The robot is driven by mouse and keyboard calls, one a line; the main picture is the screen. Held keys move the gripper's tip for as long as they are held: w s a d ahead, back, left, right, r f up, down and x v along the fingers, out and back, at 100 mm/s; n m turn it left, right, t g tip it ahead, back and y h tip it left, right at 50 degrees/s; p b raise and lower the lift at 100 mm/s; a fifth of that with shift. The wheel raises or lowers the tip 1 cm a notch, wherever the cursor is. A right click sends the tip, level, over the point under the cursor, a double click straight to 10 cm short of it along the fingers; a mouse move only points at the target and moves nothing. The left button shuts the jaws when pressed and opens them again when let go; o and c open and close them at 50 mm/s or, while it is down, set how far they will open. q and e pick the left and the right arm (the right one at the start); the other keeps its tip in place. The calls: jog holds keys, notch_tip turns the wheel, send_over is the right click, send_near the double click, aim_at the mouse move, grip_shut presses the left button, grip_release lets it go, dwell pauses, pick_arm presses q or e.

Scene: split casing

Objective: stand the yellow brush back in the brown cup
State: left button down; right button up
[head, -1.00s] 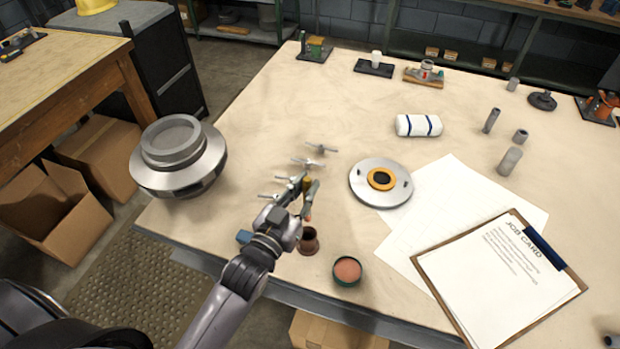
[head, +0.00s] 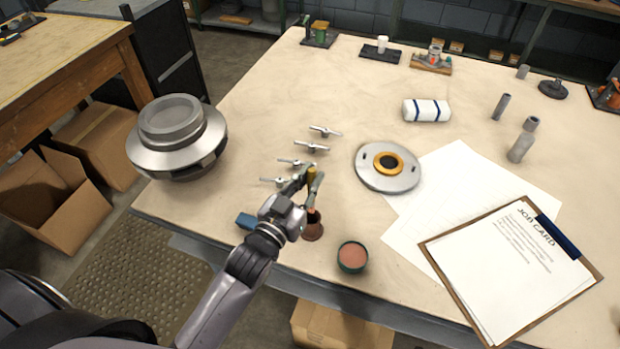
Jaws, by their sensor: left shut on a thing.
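The yellow brush (head: 312,174) is upright or nearly so in my left gripper (head: 311,186), which is shut on it. Only a short yellow part shows above the fingers. The fingers hide most of the rest. The brown cup (head: 313,232) stands on the workbench near its front edge, just below the gripper in the picture. The gripper and wrist cover part of the cup's rim, so I cannot tell if the brush's lower end is inside or above it. My right gripper is not in view.
A green tin with reddish contents (head: 352,257) stands right of the cup, and a blue block (head: 246,221) lies left of it. Several metal wing-shaped parts (head: 312,147) lie behind the gripper. A round metal plate (head: 388,180) and a clipboard (head: 510,268) lie to the right.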

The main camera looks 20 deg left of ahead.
pick_arm(q)
jog(key=shift+f+b, duration=0.3)
jog(key=shift+f, duration=0.25)
jog(key=shift+f+b, duration=1.75)
jog(key=shift+f, duration=0.95)
jog(key=c, duration=1.5)
grip_release()
jog(key=s, duration=0.4)
jog(key=s+a, duration=0.1)
jog(key=s, duration=0.3)
jog(key=s+a, duration=0.1)
jog(key=s, duration=0.2)
jog(key=shift+s+a, duration=0.1)
jog(key=shift+s, duration=0.3)
